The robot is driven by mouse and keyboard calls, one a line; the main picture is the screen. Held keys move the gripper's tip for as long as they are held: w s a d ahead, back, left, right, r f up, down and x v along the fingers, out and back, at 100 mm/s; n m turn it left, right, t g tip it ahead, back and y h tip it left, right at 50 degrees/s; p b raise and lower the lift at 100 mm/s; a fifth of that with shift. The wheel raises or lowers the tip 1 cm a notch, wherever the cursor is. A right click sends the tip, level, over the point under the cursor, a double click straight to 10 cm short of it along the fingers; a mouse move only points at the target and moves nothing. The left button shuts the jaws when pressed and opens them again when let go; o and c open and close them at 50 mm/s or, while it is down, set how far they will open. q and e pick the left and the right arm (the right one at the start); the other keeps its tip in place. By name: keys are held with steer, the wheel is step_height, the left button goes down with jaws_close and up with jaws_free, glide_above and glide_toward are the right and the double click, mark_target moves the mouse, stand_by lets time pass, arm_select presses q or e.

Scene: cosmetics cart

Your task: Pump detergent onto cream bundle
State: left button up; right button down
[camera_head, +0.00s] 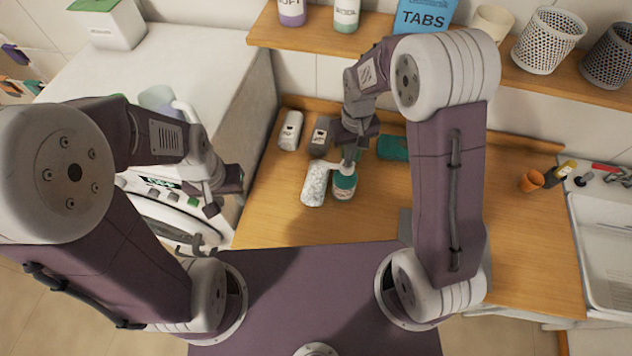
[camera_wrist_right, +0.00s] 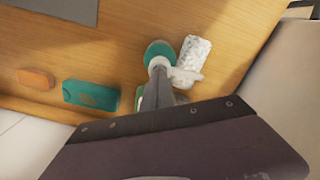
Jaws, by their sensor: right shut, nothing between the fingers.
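The cream bundle (camera_head: 314,186) is a pale, speckled roll lying on the wooden counter; it also shows in the right wrist view (camera_wrist_right: 195,52). Right beside it stands a detergent bottle (camera_head: 344,188) with a teal top and a white pump spout (camera_wrist_right: 186,78). The spout points toward the bundle and overlaps its end in the head view. My right gripper (camera_head: 349,156) is shut, with its tips down at the pump head and nothing between them. The fingers hide part of the pump. My left gripper (camera_head: 212,202) hangs before the washing machine, away from the bundle; its jaw gap is unclear.
A shelf (camera_head: 375,40) runs above. The counter right of my arm is mostly clear.

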steer(key=shift+f+b, duration=0.6)
steer(key=shift+f, duration=0.4)
steer(key=shift+r, duration=0.1)
steer(key=shift+r+p, duration=1.35)
steer(key=shift+r, duration=0.1)
step_height(320, 180, up, 6)
steer(key=p, duration=0.5)
